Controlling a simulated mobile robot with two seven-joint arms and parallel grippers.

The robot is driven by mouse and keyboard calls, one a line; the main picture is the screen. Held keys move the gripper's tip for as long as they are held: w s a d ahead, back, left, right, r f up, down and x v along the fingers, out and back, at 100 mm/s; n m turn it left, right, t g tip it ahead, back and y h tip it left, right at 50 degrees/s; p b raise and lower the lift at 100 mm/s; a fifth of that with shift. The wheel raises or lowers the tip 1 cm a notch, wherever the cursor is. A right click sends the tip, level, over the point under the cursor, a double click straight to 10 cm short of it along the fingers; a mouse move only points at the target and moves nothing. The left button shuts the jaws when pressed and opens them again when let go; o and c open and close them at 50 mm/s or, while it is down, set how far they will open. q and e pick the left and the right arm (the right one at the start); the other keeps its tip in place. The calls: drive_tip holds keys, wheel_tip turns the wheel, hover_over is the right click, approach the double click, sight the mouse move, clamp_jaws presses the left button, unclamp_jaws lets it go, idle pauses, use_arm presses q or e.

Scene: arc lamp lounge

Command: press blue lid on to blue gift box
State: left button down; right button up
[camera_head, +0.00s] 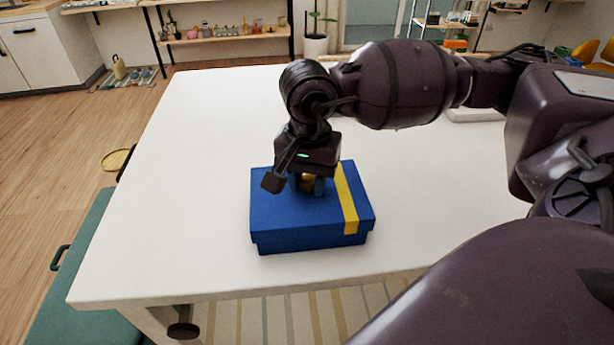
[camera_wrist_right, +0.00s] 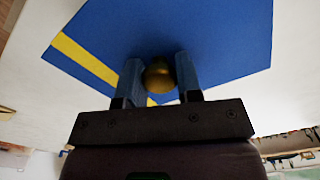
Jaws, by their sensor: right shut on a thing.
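The blue gift box (camera_head: 300,241) stands on the white table with the blue lid (camera_head: 280,215) on top of it. The lid has a yellow ribbon band (camera_head: 346,198) and a round golden knob, which shows in the right wrist view (camera_wrist_right: 158,76). A small step at the front marks the lid's lower edge; whether the lid is fully down I cannot tell. My right gripper (camera_head: 310,186) reaches down from above and is shut on the knob, with one finger on either side of it in the right wrist view (camera_wrist_right: 160,82). My left gripper is not in view.
The white table (camera_head: 200,150) is clear to the left of the box and behind it. Its front edge runs close in front of the box. A green bench-like thing (camera_head: 75,290) stands at the left. Shelves (camera_head: 225,36) are far behind.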

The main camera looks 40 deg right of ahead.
sight(308, 178)
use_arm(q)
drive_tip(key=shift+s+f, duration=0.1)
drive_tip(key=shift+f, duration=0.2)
use_arm(e)
drive_tip(key=shift+f, duration=0.3)
drive_tip(key=o, duration=1)
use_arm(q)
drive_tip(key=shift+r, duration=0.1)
use_arm(e)
wheel_tip(308, 178, up, 4)
drive_tip(key=shift+f, duration=0.25)
wheel_tip(308, 178, up, 7)
drive_tip(key=shift+r+p, duration=0.15)
drive_tip(key=shift+p, duration=0.3)
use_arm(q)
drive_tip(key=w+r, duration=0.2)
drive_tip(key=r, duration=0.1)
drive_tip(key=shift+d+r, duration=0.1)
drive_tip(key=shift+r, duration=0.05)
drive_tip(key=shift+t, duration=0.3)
